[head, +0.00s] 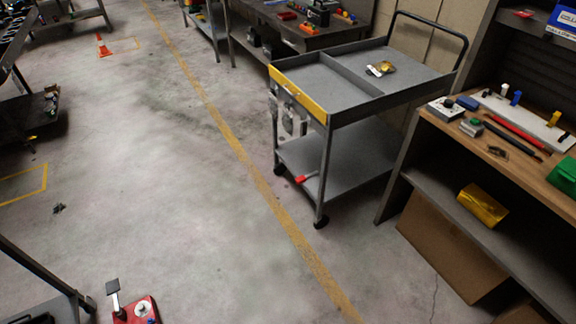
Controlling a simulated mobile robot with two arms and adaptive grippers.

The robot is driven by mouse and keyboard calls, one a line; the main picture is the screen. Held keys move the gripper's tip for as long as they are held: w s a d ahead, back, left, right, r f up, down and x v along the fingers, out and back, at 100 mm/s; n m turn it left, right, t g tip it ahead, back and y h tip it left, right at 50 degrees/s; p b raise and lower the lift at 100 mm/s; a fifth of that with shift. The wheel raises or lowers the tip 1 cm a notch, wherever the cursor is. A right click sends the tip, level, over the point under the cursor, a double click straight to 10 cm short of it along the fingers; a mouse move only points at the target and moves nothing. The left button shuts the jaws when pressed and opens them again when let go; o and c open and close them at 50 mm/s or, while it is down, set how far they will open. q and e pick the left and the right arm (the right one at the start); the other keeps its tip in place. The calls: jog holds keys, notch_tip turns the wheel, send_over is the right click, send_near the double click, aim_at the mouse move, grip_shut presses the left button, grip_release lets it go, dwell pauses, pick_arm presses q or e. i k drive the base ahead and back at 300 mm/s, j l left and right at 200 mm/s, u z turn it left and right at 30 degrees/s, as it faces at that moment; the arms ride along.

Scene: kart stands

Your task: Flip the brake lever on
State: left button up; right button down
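A grey two-tier cart (325,158) with a yellow front edge stands at the upper middle. A small red lever-like piece (304,178) sticks out at the front edge of its lower shelf, close above the floor. It looks like the brake lever, but it is too small to tell its position. Another red device (136,311) with an upright grey arm and dark flat end stands on the floor at the bottom left, partly cut off. Neither of my grippers shows in the head view.
A wooden-topped workbench (540,170) with tools stands at the right, a cardboard box (445,245) beneath it. Another bench (330,35) is behind the cart. An orange cone (103,46) stands far left. The floor left of the yellow line is mostly clear.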

aim_at(300, 180)
jog(key=i+l+u, duration=0.2)
jog(key=i, duration=0.85)
jog(key=j, duration=0.1)
